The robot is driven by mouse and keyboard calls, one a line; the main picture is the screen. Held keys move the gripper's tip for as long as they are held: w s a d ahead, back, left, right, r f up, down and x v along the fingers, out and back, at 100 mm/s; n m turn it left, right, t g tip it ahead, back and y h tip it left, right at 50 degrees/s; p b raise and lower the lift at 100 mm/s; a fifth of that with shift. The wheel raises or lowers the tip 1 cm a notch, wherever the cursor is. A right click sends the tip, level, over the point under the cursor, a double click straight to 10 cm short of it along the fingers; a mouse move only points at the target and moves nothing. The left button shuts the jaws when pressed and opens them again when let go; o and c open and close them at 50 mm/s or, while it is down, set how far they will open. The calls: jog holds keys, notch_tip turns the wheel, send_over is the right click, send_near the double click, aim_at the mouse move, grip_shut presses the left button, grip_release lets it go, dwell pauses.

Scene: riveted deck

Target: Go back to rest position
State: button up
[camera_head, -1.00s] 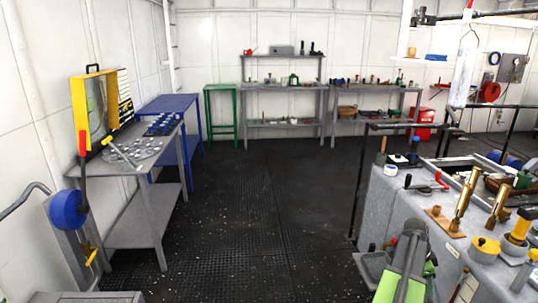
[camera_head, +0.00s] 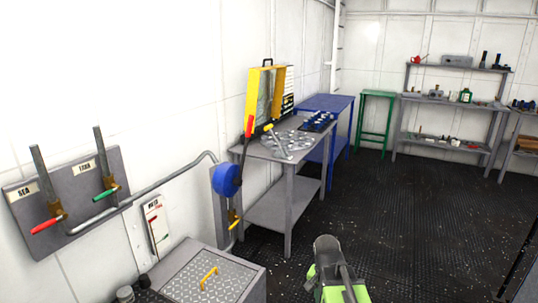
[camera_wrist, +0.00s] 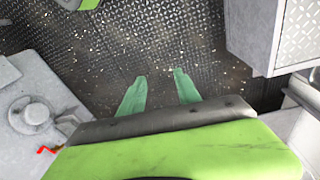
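The task names no object. My gripper (camera_wrist: 161,85) shows in the wrist view with its two green fingers apart and only dark floor between them, so it is open and empty. The fingers point down toward the floor (camera_wrist: 160,50) from above. In the head view my green and grey arm shows at the bottom centre, over the dark floor. The fingertips cannot be made out there.
A grey box (camera_head: 245,290) with a tread-plate lid and yellow handle stands close left of my arm. A grey table (camera_head: 262,150) and a blue table (camera_head: 330,102) line the left wall. Shelves (camera_head: 455,103) stand at the back. Floor (camera_head: 420,220) right of my arm is open.

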jog(key=s+a+n+y, duration=0.1)
jog(key=s+a+n, duration=0.35)
jog(key=n, duration=0.25)
notch_tip(320, 180, up, 17)
jog(key=p, duration=1.7)
jog(key=shift+w+d+r+g, duration=0.2)
jog(key=shift+w+g, duration=0.1)
